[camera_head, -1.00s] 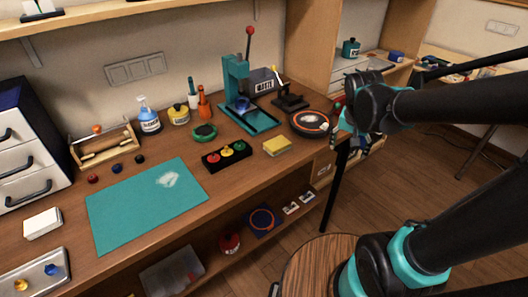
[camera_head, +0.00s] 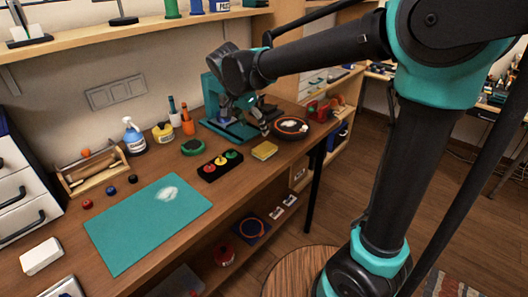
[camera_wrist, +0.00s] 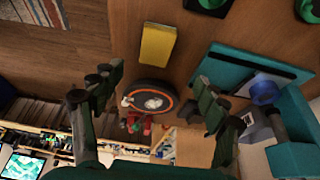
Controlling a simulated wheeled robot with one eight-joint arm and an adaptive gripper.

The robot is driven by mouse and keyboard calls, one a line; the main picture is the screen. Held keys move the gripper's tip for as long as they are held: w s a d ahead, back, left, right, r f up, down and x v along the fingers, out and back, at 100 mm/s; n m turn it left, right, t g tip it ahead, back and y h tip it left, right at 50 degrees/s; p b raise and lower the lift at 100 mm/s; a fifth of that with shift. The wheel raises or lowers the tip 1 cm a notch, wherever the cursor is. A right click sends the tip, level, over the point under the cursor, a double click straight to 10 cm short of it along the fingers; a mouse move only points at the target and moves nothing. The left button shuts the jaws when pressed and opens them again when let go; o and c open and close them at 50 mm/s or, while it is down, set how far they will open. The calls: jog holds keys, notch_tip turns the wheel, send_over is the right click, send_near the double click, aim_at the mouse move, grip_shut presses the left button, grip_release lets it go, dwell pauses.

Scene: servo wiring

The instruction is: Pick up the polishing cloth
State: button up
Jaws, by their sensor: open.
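A yellow folded pad, which looks like the polishing cloth (camera_head: 264,150), lies flat on the wooden bench near its front edge. It also shows in the wrist view (camera_wrist: 157,44), at the top middle, beyond my fingertips. My gripper (camera_wrist: 155,85) is open and empty, its fingers spread to either side below the cloth in the picture. In the head view my gripper (camera_head: 255,115) hangs above the bench by the teal press, behind the cloth. It does not touch the cloth.
A round black dish with an orange ring (camera_head: 291,127) stands right of the cloth. A black block with coloured buttons (camera_head: 220,165) is at its left. The teal press (camera_head: 232,127) stands behind. A teal mat (camera_head: 140,225) covers the bench's left part.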

send_over(265, 148)
jog(key=s+a, duration=0.2)
jog(key=f, duration=0.5)
jog(key=shift+w+a+f, duration=0.15)
jog(key=shift+w+f, duration=0.05)
jog(key=shift+s+d+x, duration=0.1)
jog(key=shift+d+x, duration=0.05)
jog(key=shift+x, duration=1.3)
jog(key=shift+s+d+x, duration=0.1)
jog(key=shift+s+x, duration=0.05)
jog(key=shift+x, duration=1.3)
jog(key=c, duration=1.1)
notch_tip(265, 148, up, 20)
